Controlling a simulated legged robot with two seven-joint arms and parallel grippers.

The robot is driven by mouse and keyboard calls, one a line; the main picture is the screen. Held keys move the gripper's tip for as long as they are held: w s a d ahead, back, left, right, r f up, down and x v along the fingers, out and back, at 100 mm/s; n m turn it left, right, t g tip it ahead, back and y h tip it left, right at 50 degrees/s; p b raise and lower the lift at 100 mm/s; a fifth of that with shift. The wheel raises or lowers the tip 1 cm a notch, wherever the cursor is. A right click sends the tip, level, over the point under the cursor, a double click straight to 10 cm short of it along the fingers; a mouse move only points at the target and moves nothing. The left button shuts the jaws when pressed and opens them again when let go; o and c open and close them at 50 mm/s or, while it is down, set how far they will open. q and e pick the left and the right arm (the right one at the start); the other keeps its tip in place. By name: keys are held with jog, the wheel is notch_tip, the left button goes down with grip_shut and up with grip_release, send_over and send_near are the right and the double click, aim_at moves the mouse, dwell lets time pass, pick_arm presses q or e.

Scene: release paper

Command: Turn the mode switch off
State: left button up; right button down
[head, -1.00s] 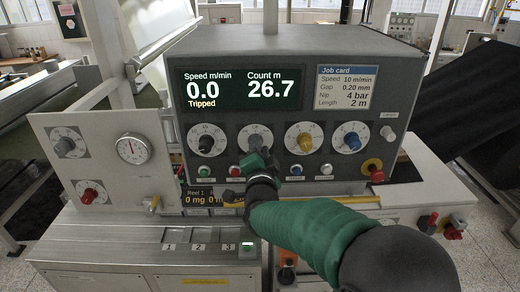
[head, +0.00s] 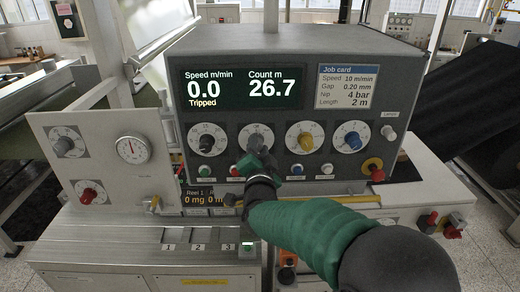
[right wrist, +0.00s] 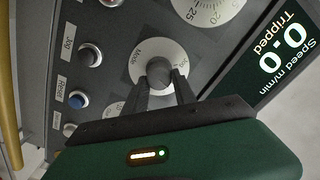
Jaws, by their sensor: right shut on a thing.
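The mode switch (right wrist: 159,71) is a grey knob on a round white dial marked "Mode" in the right wrist view. In the head view its dial (head: 256,131) is the second from the left on the grey console. My right gripper (right wrist: 161,84) has its two dark fingers on either side of the knob, shut on it. In the head view the right gripper (head: 257,151) covers the knob's lower part. Which mark the knob points to is hard to tell. My left gripper is not in view.
Close by on the console (head: 400,70) are a black knob (head: 207,143), a yellow knob (head: 306,141) and a blue knob (head: 352,141). Small push buttons, including a white one (head: 327,169), sit just below. The display (head: 243,86) reads "0.0 Tripped" and 26.7.

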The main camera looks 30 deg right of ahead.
jog(key=shift+w+a+f+n+p, duration=0.1)
jog(key=shift+f+n, duration=0.05)
jog(key=shift+n, duration=1)
jog(key=shift+s+a+f+n+p, duration=0.1)
jog(key=shift+f+n, duration=0.1)
jog(key=shift+n, duration=1)
jog(key=shift+w+a+f+n+p, duration=0.1)
jog(key=shift+f+n, duration=0.05)
jog(key=shift+n, duration=1)
jog(key=c, duration=1.3)
grip_release()
jog(key=shift+o, duration=1)
jog(key=shift+w+d, duration=0.1)
jog(key=shift+w, duration=0.1)
jog(key=shift+o, duration=0.4)
jog(key=shift+w+d, duration=0.1)
jog(key=shift+w, duration=0.2)
jog(key=shift+s+d, duration=0.1)
